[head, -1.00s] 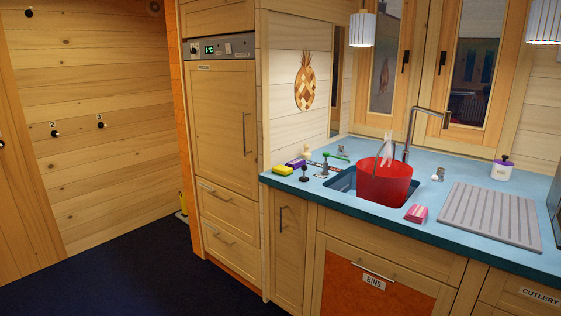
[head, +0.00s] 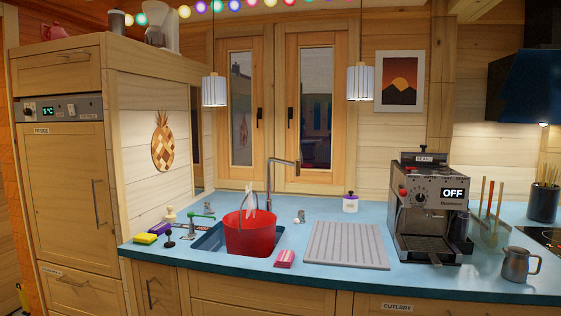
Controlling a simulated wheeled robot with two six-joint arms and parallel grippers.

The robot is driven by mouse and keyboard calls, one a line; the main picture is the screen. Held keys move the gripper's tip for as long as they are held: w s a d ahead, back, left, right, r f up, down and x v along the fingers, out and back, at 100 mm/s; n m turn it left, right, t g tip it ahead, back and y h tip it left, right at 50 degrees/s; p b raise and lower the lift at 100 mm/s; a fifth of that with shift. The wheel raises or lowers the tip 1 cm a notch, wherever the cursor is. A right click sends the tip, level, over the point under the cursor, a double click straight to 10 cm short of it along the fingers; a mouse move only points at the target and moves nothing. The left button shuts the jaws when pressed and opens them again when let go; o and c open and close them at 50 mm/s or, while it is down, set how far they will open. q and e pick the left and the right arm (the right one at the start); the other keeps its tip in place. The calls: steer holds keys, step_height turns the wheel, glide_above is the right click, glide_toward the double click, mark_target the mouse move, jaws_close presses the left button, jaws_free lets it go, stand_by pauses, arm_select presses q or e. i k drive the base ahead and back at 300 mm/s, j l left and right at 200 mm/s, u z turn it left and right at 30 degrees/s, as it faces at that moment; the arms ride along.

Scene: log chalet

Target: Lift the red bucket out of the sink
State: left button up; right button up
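The red bucket (head: 250,236) stands in the sink (head: 209,241), its rim well above the blue worktop. White handle-like parts (head: 250,200) stick up out of the bucket. The sink's tap (head: 270,175) rises behind the bucket, with its spout reaching to the right. The bucket's lower part is hidden inside the basin. Neither of my grippers is in the head view.
A pink sponge (head: 285,258) lies at the worktop's front edge, and a ribbed drainer (head: 346,246) is right of the bucket. A coffee machine (head: 432,205) and metal jug (head: 519,264) stand further right.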

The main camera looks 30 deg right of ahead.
mark_target(248, 233)
steer(key=i+l+z, duration=0.2)
steer(key=z, duration=0.3)
steer(key=i+l+z, duration=0.1)
steer(key=z, duration=0.35)
steer(key=i, duration=0.1)
